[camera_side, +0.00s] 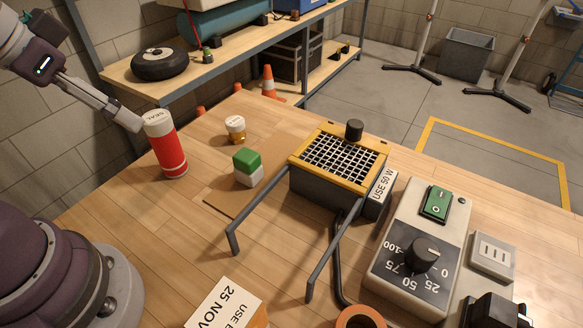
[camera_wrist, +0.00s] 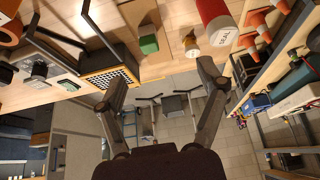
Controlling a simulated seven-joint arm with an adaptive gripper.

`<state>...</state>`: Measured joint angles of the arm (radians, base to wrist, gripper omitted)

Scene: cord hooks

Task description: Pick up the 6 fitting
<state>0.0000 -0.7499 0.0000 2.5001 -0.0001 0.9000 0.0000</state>
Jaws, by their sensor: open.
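A red can (camera_side: 169,152) marked SEAL stands left of the fitting. A green-and-white block (camera_side: 247,167) stands on a brown mat (camera_side: 222,200).

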